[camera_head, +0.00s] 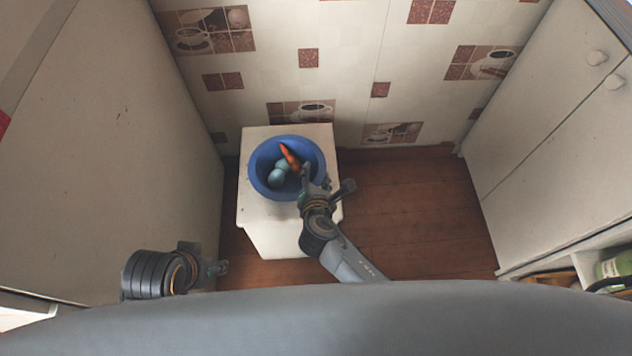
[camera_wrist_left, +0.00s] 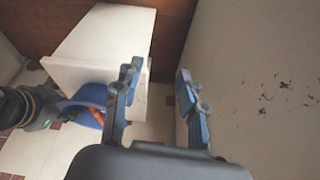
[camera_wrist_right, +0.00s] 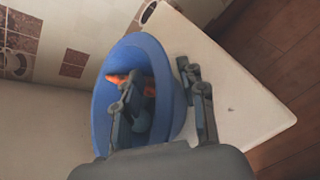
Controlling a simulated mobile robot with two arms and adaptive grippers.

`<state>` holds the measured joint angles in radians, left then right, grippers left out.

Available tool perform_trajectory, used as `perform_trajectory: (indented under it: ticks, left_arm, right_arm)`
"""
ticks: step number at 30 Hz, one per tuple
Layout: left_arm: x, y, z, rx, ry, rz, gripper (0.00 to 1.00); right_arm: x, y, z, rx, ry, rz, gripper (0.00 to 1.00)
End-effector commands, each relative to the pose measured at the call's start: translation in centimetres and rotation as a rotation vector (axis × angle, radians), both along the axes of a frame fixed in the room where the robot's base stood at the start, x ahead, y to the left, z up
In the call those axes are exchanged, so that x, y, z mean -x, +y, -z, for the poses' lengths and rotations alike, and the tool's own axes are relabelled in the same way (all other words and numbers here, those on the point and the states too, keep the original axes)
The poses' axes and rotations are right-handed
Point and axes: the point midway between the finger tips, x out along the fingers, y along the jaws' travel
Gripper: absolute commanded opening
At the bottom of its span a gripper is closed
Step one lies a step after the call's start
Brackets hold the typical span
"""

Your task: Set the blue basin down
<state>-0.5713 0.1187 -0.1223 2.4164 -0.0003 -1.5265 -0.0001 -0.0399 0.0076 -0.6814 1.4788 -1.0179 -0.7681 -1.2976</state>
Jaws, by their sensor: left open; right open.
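The blue basin (camera_head: 260,181) stands upright on a small white stool or cabinet (camera_head: 285,240) against the tiled wall. An orange carrot-like thing (camera_head: 290,157) and pale blue-green rounded things (camera_head: 276,177) lie in it. My right gripper (camera_head: 325,181) is open at the basin's right front rim. In the right wrist view its fingers (camera_wrist_right: 160,90) straddle the basin's wall (camera_wrist_right: 178,110), one inside and one outside; contact is not clear. My left gripper (camera_head: 220,268) is open and empty, low at the left, apart from the basin. In the left wrist view its fingers (camera_wrist_left: 155,85) are spread with nothing between them.
A tall pale panel (camera_head: 120,150) rises at the left, close to my left gripper. White cupboards (camera_head: 550,120) stand at the right, with an open shelf (camera_head: 590,265) holding a green item. The brown wooden floor (camera_head: 420,215) between is clear.

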Motion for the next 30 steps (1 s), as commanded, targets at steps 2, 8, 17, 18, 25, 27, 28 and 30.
perform_trajectory:
  ticks: [2, 8, 17, 18, 25, 27, 28, 30]
  left_arm:
    - [-0.3, -0.1, 1.2, -0.002, 0.014, 0.001, 0.41]
    - [-0.9, -0.2, 4.8, -0.002, 0.035, 0.003, 0.41]
    - [-0.8, -0.3, 9.9, -0.003, 0.061, 0.008, 0.41]
    - [-0.8, -0.3, 10.3, -0.003, 0.061, 0.009, 0.41]
    - [-0.7, -0.3, 11.4, -0.003, 0.065, 0.01, 0.41]
    - [-0.7, -0.3, 11.4, -0.003, 0.065, 0.01, 0.41]
    - [-0.7, -0.3, 11.4, -0.003, 0.065, 0.01, 0.41]
    - [-0.7, -0.3, 11.4, -0.003, 0.065, 0.01, 0.41]
  right_arm:
    - [0.8, 0.0, -0.5, 0.0, 0.001, -0.001, 0.41]
    - [3.9, 0.1, -2.2, -0.001, 0.002, -0.001, 0.41]
    - [8.7, 0.3, -4.7, -0.001, 0.001, 0.001, 0.41]
    - [9.2, 0.3, -5.0, -0.001, 0.0, 0.0, 0.41]
    - [10.3, 0.4, -5.5, -0.001, -0.001, 0.0, 0.41]
    - [10.3, 0.4, -5.5, -0.001, -0.001, 0.0, 0.41]
    - [10.3, 0.4, -5.5, -0.001, -0.001, 0.001, 0.41]
    - [10.3, -0.1, -5.2, -0.025, 0.013, 0.026, 0.41]
